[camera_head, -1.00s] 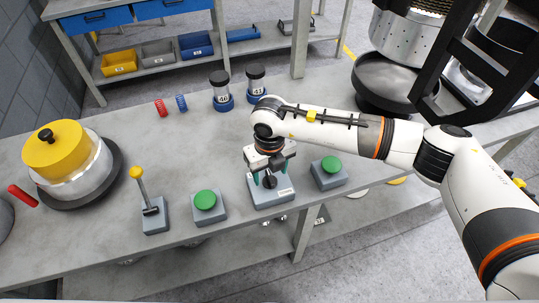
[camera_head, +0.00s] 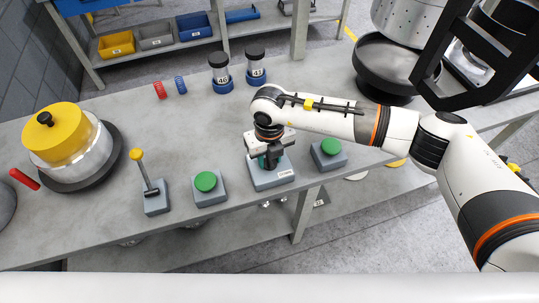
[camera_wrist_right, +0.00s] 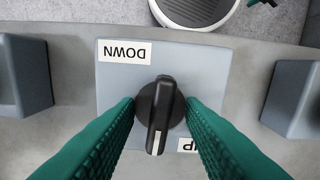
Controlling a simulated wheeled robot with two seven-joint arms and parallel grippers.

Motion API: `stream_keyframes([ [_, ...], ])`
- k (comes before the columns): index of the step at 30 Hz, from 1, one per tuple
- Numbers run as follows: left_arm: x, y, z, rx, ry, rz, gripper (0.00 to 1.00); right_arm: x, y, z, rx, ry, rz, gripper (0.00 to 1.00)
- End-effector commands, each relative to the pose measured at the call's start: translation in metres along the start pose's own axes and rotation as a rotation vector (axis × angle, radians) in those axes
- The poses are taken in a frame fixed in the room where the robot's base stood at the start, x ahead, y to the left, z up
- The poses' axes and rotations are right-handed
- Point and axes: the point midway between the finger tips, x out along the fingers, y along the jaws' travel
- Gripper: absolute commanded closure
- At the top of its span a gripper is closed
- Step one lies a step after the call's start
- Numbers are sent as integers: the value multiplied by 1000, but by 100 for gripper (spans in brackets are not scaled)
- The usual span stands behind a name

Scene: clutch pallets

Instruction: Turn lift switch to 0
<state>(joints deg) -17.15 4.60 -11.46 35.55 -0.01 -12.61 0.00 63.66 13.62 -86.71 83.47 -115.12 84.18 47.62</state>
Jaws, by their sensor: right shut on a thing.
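The lift switch is a grey box (camera_head: 272,178) near the front edge of the table, between two green push buttons. In the right wrist view its black knob (camera_wrist_right: 160,113) has a white pointer line aimed at the bottom of the picture. A DOWN label (camera_wrist_right: 124,52) is at the box's top left and a partly hidden UP label (camera_wrist_right: 187,145) at the lower right. My right gripper (camera_head: 267,160) is over the box, its green fingers (camera_wrist_right: 158,112) closed on either side of the knob. My left gripper is not in view.
Green push buttons (camera_head: 205,182) (camera_head: 329,147) stand close on both sides of the switch. A yellow-knobbed lever (camera_head: 146,172) is further left. A yellow-topped pot (camera_head: 58,138), coloured springs (camera_head: 160,89) and two numbered jars (camera_head: 219,68) (camera_head: 256,65) stand further off.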

Motion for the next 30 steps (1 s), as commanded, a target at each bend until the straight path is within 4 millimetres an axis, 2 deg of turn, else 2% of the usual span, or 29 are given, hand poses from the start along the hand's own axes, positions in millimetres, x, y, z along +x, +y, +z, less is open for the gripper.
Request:
stream_keyframes([
  [9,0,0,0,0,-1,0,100,-1,0,0,545,-1,-2,86],
  [15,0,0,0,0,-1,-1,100,-1,1,0,831,0,-2,86],
  [24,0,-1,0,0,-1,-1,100,-1,1,0,889,1,0,86],
  [25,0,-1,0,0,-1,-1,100,-1,1,0,889,1,0,63],
  [29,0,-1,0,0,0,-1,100,-1,1,0,888,1,0,41],
  [30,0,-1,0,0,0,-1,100,-1,1,0,887,1,0,39],
])
